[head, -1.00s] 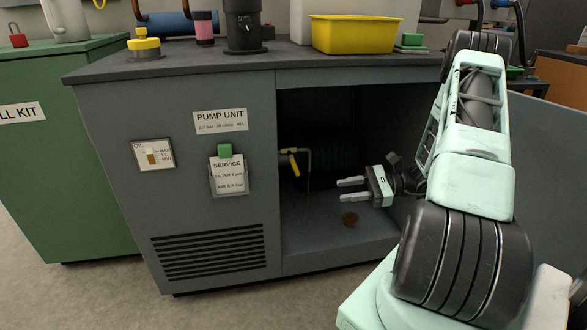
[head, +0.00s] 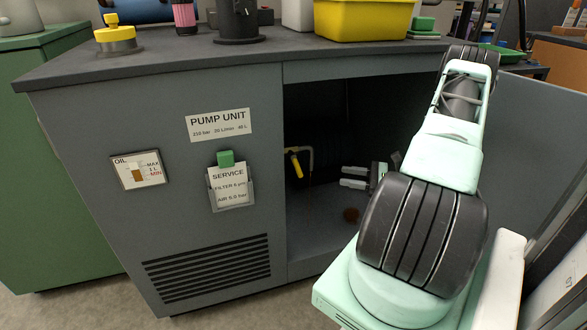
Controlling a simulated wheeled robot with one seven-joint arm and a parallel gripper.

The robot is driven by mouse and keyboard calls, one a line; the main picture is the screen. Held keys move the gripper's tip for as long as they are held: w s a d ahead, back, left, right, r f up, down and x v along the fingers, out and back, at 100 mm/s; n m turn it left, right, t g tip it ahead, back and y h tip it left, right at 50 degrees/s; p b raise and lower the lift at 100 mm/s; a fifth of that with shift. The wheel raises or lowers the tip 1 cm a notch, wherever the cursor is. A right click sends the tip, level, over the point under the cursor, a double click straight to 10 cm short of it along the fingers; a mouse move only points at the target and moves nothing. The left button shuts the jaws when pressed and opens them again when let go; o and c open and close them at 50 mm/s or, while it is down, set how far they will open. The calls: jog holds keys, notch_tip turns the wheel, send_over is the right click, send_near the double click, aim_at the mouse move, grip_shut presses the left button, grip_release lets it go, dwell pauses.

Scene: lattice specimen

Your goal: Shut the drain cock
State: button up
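The drain cock (head: 295,164) has a yellow lever on a thin bent pipe inside the open bay of the grey pump unit. The lever points down and leans slightly to the right at its lower end. My gripper (head: 343,176) is inside the bay, to the right of the cock and apart from it. Its two pale fingers point left with a gap between them, and nothing is held. My own arm hides part of the bay's right side and the gripper's back.
The pump unit's front panel (head: 180,215) borders the bay on the left, and its worktop (head: 290,54) runs above. A brown spot (head: 351,215) marks the bay floor. A yellow tub (head: 362,20) stands on top. A grey panel (head: 535,120) is at the right.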

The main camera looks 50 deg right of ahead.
aim_at(298, 168)
jog(key=b+x, duration=0.3)
jog(key=x, duration=1.2)
jog(key=shift+w+a+b, duration=0.25)
jog(key=shift+w+b, duration=0.1)
grip_shut()
